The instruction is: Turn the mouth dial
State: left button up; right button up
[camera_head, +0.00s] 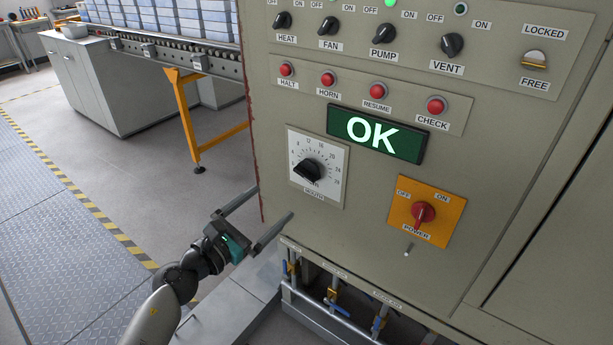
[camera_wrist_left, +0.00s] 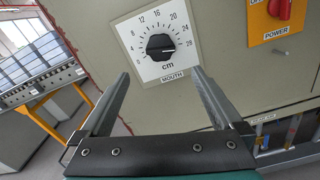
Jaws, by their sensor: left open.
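The mouth dial is a black knob (camera_head: 307,172) on a white square plate (camera_head: 331,190) marked with numbers and the word MOUTH, on the beige cabinet face. In the left wrist view the black knob (camera_wrist_left: 160,47) sits between and beyond the fingers, apart from them. Its scale reads in cm, with numbers up to 28. My left gripper (camera_head: 275,209) is open and empty, below and left of the dial in the head view. It also shows in the left wrist view (camera_wrist_left: 160,85) with its fingers wide apart. My right gripper is not in view.
A green OK display (camera_head: 376,134) is right of the dial. A red power switch (camera_head: 423,214) on an orange plate is lower right. Red buttons and black switches line the panel above. Pipes with valves (camera_head: 335,305) run below. A conveyor (camera_head: 165,45) stands at the left.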

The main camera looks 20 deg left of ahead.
aim_at(304, 172)
pick_arm(q)
jog(key=b+x, duration=0.1)
jog(key=x, duration=1.2)
jog(key=shift+w+d, duration=0.1)
jog(key=shift+w, duration=0.05)
jog(key=c, duration=1.3)
